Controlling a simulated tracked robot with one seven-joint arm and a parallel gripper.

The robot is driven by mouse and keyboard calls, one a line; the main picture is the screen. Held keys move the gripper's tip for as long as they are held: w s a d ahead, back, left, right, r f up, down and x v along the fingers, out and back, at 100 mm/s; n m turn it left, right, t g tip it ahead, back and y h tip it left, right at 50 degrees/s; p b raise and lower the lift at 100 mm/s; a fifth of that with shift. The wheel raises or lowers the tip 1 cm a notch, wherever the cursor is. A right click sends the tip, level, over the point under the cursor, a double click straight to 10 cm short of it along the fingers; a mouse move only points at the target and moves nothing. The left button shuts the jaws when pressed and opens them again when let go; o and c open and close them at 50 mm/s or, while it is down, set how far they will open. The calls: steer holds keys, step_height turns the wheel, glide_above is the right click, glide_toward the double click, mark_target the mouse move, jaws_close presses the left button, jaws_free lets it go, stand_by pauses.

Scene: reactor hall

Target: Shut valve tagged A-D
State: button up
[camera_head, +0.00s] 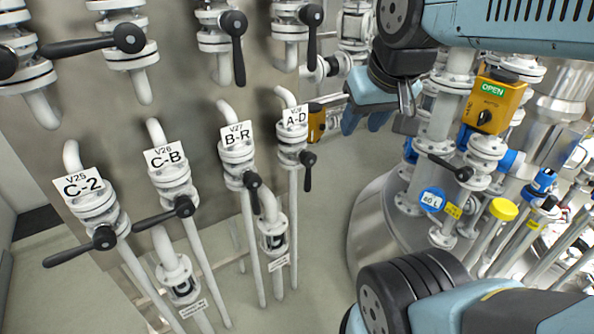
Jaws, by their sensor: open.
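The tag A-D (295,116) is a white plate on the rightmost valve (292,138) of the lower row. Its black lever (307,172) points down, roughly along the white pipe. My gripper (363,121) is open and apart from the lever, to its right and higher in the picture. Nothing shows between the blue fingertips.
To the left stand valves tagged B-R (237,136), C-B (164,157) and C-2 (83,186). The B-R lever points down; the C-B and C-2 levers point left across their pipes. More levered valves line the top. A yellow OPEN box (494,100) stands right.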

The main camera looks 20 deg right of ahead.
steer(key=shift+w+a, duration=0.1)
steer(key=shift+a, duration=0.1)
steer(key=shift+o, duration=0.6)
steer(key=shift+w+f, duration=0.25)
steer(key=shift+w, duration=0.15)
steer(key=m+g+y, duration=0.2)
steer(key=m+y, duration=1.1)
steer(key=m, duration=0.8)
glide_toward(307, 172)
step_height(307, 172, down, 4)
steer(key=d, duration=0.2)
steer(key=x, duration=1.3)
steer(key=shift+w+a, duration=0.15)
steer(key=shift+w, duration=0.25)
steer(key=shift+c, duration=0.3)
jaws_close()
